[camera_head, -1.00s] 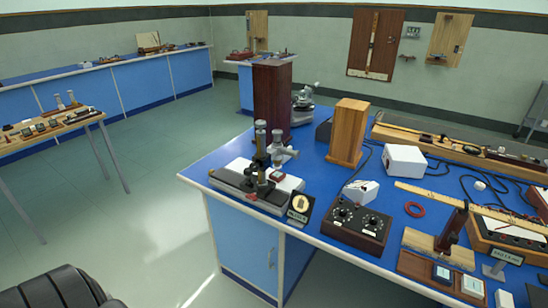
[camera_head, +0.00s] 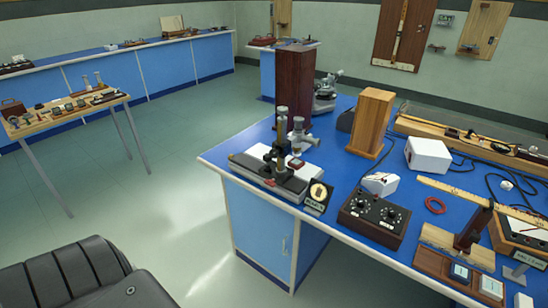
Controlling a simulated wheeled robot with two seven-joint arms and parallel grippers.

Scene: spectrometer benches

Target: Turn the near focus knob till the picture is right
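A microscope-like instrument (camera_head: 282,128) with an upright dark column and a shorter pale tube stands on a grey and black base (camera_head: 268,176) at the left end of the blue bench. A small reddish-topped block (camera_head: 295,163) is beside its column. Small round parts show on the instrument, but they are too small for me to tell which is the near focus knob. A dark card with a pale oval picture (camera_head: 317,194) stands at the base's right front; its detail is too small to read. Neither of my grippers is in view.
A black padded seat (camera_head: 75,282) is at the lower left. Floor (camera_head: 180,215) is clear left of the bench.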

